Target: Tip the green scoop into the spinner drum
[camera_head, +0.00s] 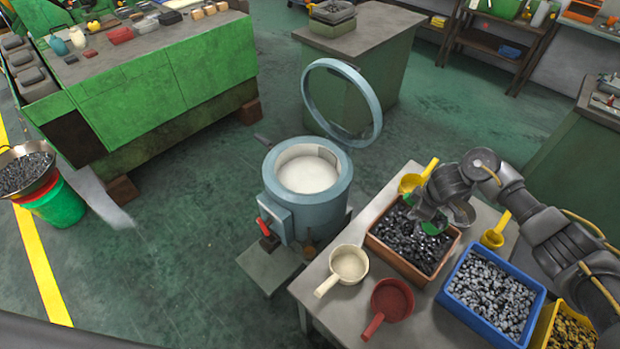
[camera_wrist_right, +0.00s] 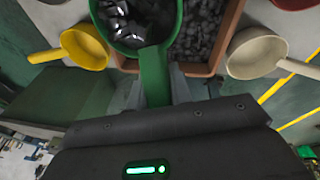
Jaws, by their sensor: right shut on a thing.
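The green scoop (camera_head: 432,229) is above the brown bin (camera_head: 396,257) of dark metal pieces, mostly hidden by my right gripper in the head view. In the right wrist view its green bowl (camera_wrist_right: 127,50) holds several shiny dark pieces. My right gripper (camera_wrist_right: 160,85) is shut on the scoop's green handle (camera_wrist_right: 154,72); it also shows in the head view (camera_head: 430,212). The spinner drum (camera_head: 283,205) is a blue-grey pot left of the table, with a white interior. Its ring-shaped lid (camera_head: 375,107) stands raised behind the opening. My left gripper is out of view.
The table (camera_head: 340,308) also bears a cream scoop (camera_head: 348,263), a red scoop (camera_head: 392,299), yellow scoops (camera_head: 411,183) and a blue bin (camera_head: 455,308). A yellow bin (camera_head: 545,325) is at the right. Open floor lies left of the drum.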

